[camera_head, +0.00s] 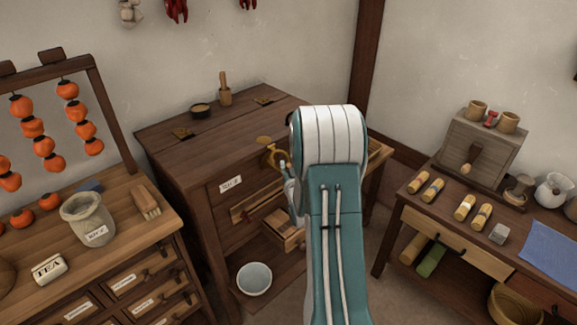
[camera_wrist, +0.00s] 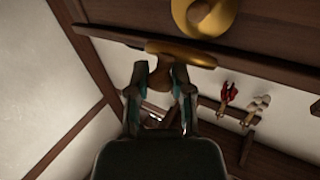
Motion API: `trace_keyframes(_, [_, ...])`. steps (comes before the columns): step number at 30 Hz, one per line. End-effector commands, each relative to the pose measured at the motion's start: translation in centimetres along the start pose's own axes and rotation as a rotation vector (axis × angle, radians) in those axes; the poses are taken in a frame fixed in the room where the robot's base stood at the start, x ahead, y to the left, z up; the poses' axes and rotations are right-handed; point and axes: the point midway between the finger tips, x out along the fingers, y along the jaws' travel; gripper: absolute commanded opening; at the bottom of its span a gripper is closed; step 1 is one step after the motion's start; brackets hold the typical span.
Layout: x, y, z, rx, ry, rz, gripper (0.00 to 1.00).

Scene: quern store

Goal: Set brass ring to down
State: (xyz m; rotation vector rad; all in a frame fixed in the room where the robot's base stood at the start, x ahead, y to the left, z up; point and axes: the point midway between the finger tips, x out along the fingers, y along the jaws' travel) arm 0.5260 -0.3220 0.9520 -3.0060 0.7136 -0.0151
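The ring (camera_head: 283,158) shows just left of my arm and sticks out from the cabinet. In the wrist view the brass mount (camera_wrist: 205,15) is at the top and the ring (camera_wrist: 180,52) crosses below it as a bar. My gripper (camera_wrist: 160,76) has one finger on each side of a brown-gold part of the ring, which fills the gap between the fingertips. My arm hides part of the cabinet front.
A small drawer (camera_head: 281,224) stands out below the ring. A white bowl (camera_head: 254,279) sits low in front. Side tables stand left and right.

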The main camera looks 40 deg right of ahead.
Motion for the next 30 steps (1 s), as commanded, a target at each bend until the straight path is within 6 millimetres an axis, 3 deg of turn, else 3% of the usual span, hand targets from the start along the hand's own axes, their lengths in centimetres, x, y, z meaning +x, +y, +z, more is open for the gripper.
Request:
trace_keyframes(11, [0.0, 0.0, 0.4, 0.020, 0.032, -0.001, 0.00])
trace_keyframes(22, [0.8, -0.4, 2.3, 0.140, 0.227, -0.010, 0.00])
trace_keyframes(30, [1.9, -0.9, 3.5, 0.135, 0.217, -0.011, 0.00])
